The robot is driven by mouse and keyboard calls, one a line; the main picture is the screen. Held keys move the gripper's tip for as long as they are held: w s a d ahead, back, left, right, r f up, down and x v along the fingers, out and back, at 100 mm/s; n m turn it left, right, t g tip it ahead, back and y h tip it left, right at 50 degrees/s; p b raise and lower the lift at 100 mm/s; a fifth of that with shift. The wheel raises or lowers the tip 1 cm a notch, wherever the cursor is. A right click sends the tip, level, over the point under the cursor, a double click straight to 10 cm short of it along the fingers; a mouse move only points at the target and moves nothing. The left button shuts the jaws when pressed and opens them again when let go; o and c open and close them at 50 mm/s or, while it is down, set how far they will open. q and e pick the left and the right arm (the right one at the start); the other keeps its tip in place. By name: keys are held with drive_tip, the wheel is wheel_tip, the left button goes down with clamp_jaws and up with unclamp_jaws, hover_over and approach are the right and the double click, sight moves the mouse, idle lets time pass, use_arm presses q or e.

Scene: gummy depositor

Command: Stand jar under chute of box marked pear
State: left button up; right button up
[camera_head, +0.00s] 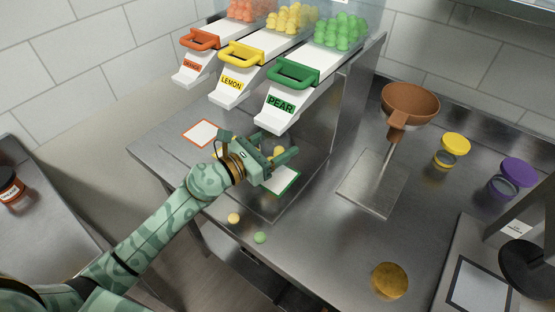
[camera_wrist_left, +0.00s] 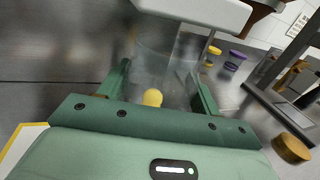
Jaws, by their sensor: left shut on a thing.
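The box marked PEAR holds green gummies (camera_head: 340,32). Its white chute with a green handle (camera_head: 293,73) and PEAR label (camera_head: 280,104) is the rightmost of three. A green-framed white square (camera_head: 283,180) lies on the counter below it. My left gripper (camera_head: 288,157) is low under the pear chute, partly over this square. In the left wrist view its fingers (camera_wrist_left: 165,88) are shut on a clear jar (camera_wrist_left: 170,60), seen only faintly. A yellow gummy (camera_wrist_left: 152,97) shows between the fingers; I cannot tell whether it is inside the jar. My right gripper is not in view.
Lemon (camera_head: 232,84) and orange (camera_head: 192,65) chutes stand to the left. Loose gummies (camera_head: 260,237) lie near the front edge. A brown funnel (camera_head: 410,102) on a stand, yellow-lidded (camera_head: 455,145) and purple-lidded (camera_head: 518,172) jars, and a gold disc (camera_head: 390,280) are to the right.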

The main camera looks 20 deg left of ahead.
use_arm(q)
wheel_tip(320, 180, down, 5)
drive_tip(key=b, duration=0.3)
drive_tip(key=shift+w+f, duration=0.1)
drive_tip(key=shift+f, duration=0.25)
drive_tip(key=shift+w, duration=0.1)
drive_tip(key=shift+r, duration=0.15)
drive_tip(key=o, duration=1.4)
drive_tip(key=shift+b, duration=0.3)
